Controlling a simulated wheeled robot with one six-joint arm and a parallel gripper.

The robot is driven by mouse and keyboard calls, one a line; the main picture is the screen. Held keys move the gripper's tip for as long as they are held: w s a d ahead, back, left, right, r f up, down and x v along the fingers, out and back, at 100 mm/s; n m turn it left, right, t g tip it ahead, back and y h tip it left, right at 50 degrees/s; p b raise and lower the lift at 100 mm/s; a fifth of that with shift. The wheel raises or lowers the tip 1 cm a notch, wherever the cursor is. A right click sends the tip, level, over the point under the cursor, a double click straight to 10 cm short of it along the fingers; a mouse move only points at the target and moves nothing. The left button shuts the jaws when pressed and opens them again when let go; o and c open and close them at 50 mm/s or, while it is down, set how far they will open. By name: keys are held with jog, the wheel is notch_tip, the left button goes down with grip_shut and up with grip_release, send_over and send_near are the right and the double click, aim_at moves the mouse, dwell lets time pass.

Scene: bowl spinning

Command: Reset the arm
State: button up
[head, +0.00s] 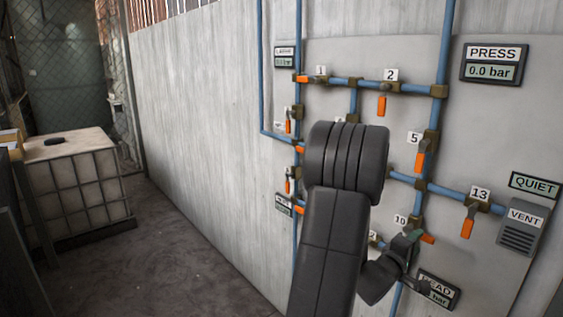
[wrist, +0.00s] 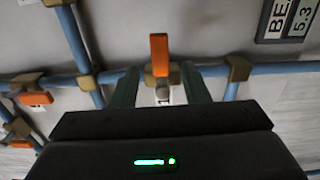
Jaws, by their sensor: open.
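My arm (head: 335,230) reaches up in front of the pipe wall in the head view, with its bulky dark elbow hiding part of the pipes. My gripper (head: 412,238) is low at the right of the arm, by the valve labelled 10. In the wrist view my gripper (wrist: 159,72) is open, with one greenish finger on each side of a valve with an orange handle (wrist: 159,52). The handle stands upright between the fingers, and no clear contact shows. In the head view an orange handle tip (head: 428,239) shows just right of the fingers.
Blue pipes (head: 445,40) with several orange-handled valves cover the wall close around my gripper. A PRESS display (head: 492,65) reads 0.0 bar. A VENT box (head: 522,230) is at the right. A caged tank (head: 80,185) stands at the left, with open floor (head: 170,250) between.

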aim_at(421, 239)
jog(key=b+v, duration=0.1)
jog(key=v, duration=0.8)
jog(key=x, duration=0.4)
jog(key=p+x, duration=0.1)
jog(key=x, duration=0.9)
jog(key=shift+w+d+f+p, duration=0.1)
jog(key=shift+d+f+p, duration=0.15)
jog(key=shift+p, duration=0.15)
jog(key=shift+a+f+m+b, duration=0.1)
jog(key=shift+f+m+b, duration=0.1)
jog(key=shift+m, duration=0.35)
jog(key=shift+a+f+m+b, duration=0.1)
jog(key=shift+m+b, duration=0.1)
jog(key=shift+m, duration=0.35)
jog(key=shift+r, duration=0.1)
